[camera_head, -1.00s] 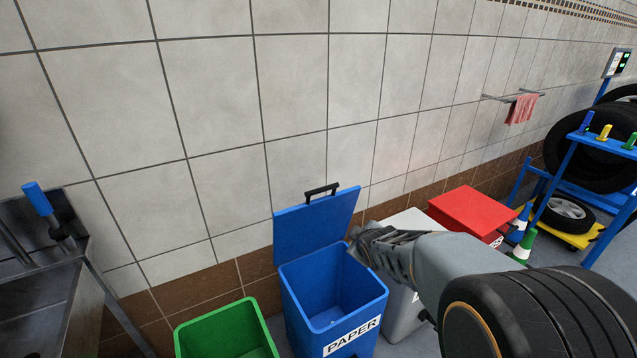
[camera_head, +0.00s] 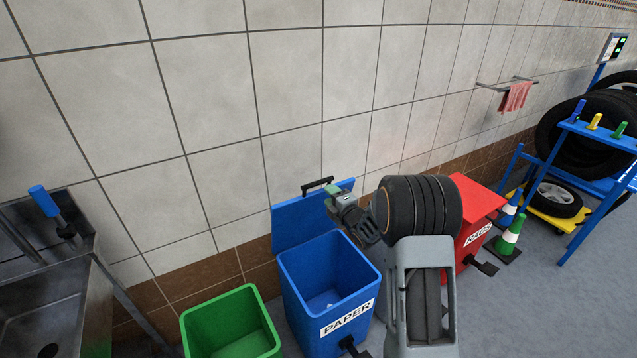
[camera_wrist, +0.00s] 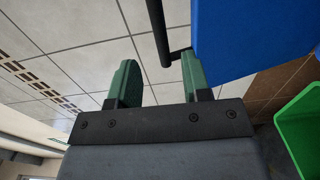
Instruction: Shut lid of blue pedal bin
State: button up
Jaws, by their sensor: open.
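The blue pedal bin (camera_head: 318,290), labelled PAPER, stands by the wall. Its blue lid (camera_head: 297,222) is raised, tilted back toward the wall, with a black handle (camera_head: 318,185) on its upper edge. My gripper (camera_head: 334,190) is open at the lid's upper right corner, just right of the handle. In the wrist view the green fingers of my gripper (camera_wrist: 160,60) are apart, with the end of the black handle (camera_wrist: 157,30) lined up with the gap. The lid (camera_wrist: 245,35) lies right of the fingers. I cannot tell whether the right finger touches the handle.
A green open bin (camera_head: 230,325) stands left of the blue bin. A red bin (camera_head: 475,215) stands to the right, partly hidden by my arm. A metal sink (camera_head: 50,300) is at far left. The tiled wall (camera_head: 215,130) is close behind the lid.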

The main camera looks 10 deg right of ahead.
aim_at(319, 184)
jog(key=p+x, duration=0.1)
jog(key=x, duration=0.7)
jog(key=shift+w, duration=0.2)
jog(key=shift+c, duration=0.3)
grip_shut()
